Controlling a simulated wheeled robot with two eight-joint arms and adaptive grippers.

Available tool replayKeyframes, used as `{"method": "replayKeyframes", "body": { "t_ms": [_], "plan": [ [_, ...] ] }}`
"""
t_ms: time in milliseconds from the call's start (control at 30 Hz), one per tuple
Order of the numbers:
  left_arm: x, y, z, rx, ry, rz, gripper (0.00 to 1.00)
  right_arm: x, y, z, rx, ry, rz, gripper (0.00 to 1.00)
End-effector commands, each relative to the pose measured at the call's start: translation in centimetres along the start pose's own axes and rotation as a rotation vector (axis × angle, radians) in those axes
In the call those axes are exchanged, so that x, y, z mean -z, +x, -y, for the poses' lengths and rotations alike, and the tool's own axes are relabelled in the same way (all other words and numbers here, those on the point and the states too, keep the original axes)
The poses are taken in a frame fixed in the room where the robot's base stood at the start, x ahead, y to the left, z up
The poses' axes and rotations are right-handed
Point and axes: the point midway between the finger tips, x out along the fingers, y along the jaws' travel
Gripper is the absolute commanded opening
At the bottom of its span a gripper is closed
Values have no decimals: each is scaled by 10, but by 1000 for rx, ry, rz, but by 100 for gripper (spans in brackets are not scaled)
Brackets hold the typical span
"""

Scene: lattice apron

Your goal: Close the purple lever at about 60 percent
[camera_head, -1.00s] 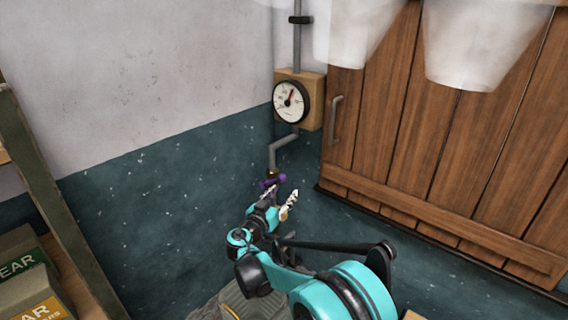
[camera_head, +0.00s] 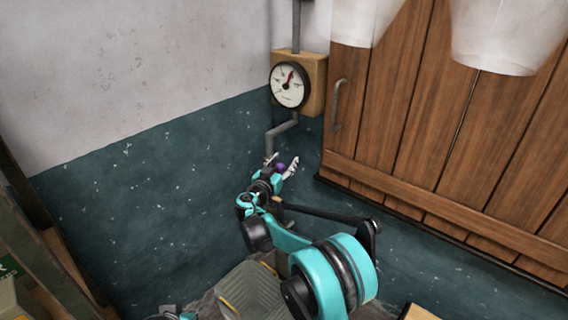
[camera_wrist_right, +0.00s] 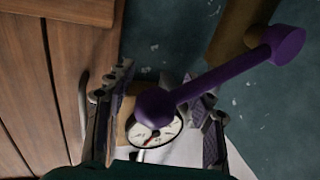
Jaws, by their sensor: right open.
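The purple lever (camera_wrist_right: 215,80) shows large in the right wrist view, a bar with a round knob at its lower left end. Its knob end lies between the fingers of my right gripper (camera_wrist_right: 160,115), which are spread apart on either side of it. In the head view the lever (camera_head: 280,168) is a small purple patch between the open fingertips of my right gripper (camera_head: 280,165), below the gauge pipe. I cannot tell whether a finger touches it. My left gripper is not clearly seen; only a bit of teal shows at the bottom edge.
A round gauge (camera_head: 289,84) on a wooden block and a grey pipe (camera_head: 281,133) are above the lever. A wooden door (camera_head: 400,120) with a metal handle (camera_head: 338,105) stands to the right. Shelving (camera_head: 40,235) is at left.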

Motion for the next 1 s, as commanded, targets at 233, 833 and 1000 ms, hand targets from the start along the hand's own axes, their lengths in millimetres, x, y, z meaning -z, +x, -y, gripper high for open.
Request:
{"method": "replayKeyframes", "body": {
  "t_ms": [233, 833, 1000],
  "plan": [
    [0, 0, 0, 0, 0, 0, 0, 0, 0, 0, 0, 0, 0, 37],
    [-1, 2, 0, 0, 0, 0, 0, -3, -1, -1, -1, 14, -3, 0],
    [-5, 7, 0, 0, 0, 0, 0, -10, -2, -5, -1, 73, -20, 0]
  ]
}}
